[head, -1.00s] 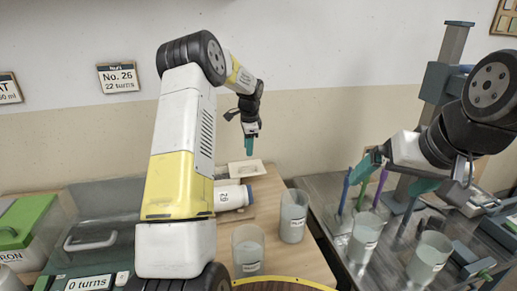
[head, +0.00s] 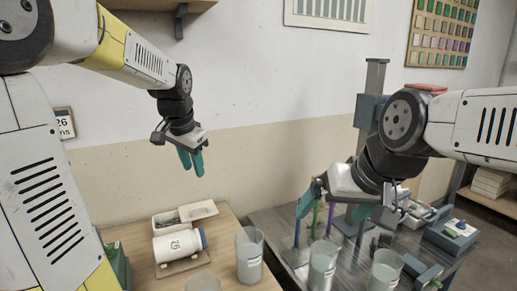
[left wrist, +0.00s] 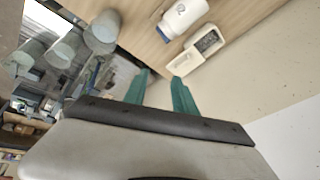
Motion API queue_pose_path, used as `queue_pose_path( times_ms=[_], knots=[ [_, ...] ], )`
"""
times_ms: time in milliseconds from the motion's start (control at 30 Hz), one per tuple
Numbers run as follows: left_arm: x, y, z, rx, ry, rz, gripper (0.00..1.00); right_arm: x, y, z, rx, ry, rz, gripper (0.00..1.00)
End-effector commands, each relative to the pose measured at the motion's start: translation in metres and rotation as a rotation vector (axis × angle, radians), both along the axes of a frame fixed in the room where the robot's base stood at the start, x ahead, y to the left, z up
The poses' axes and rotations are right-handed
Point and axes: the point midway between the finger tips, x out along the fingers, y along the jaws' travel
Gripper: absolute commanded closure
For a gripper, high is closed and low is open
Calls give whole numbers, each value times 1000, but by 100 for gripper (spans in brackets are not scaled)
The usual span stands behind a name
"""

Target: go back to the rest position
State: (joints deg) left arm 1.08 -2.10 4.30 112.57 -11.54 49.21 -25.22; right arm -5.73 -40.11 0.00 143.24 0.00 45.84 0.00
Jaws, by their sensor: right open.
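In the head view my left gripper (head: 191,164) hangs in the air above the wooden table. Its two teal fingers are empty, with a gap between them in the left wrist view (left wrist: 160,82). My right gripper (head: 335,208) has its teal fingers spread above the dark metal table. Blue, green and purple upright sticks (head: 297,230) stand near its fingers; I cannot tell whether they touch. Its arm comes in from the right.
A white bottle (head: 178,246) lies on the wooden table (head: 130,236), beside an open pale box (head: 180,219). Clear buckets stand on the wooden table (head: 249,258) and metal table (head: 322,268). A grey post (head: 372,85) rises behind my right arm. Air around my left gripper is free.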

Motion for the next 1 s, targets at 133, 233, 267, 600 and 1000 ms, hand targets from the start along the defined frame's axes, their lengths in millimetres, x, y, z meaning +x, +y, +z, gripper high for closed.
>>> queue_pose_path(
  times_ms=[133, 233, 267, 600, 1000],
  knots=[
    [-62, -10, 17, -92, -49, 122, 67, 0, 0, 0, 0, 0, 0, 0],
    [-100, -17, 19, -163, -73, 203, 67, 0, 0, 0, 0, 0, 0, 0],
    [-112, -19, 19, -186, -80, 226, 67, 0, 0, 0, 0, 0, 0, 0],
    [-195, -35, 1, -381, -115, 412, 67, 0, 0, 0, 0, 0, 0, 0],
    [-203, -37, -3, -403, -117, 432, 67, 0, 0, 0, 0, 0, 0, 0]
  ],
)
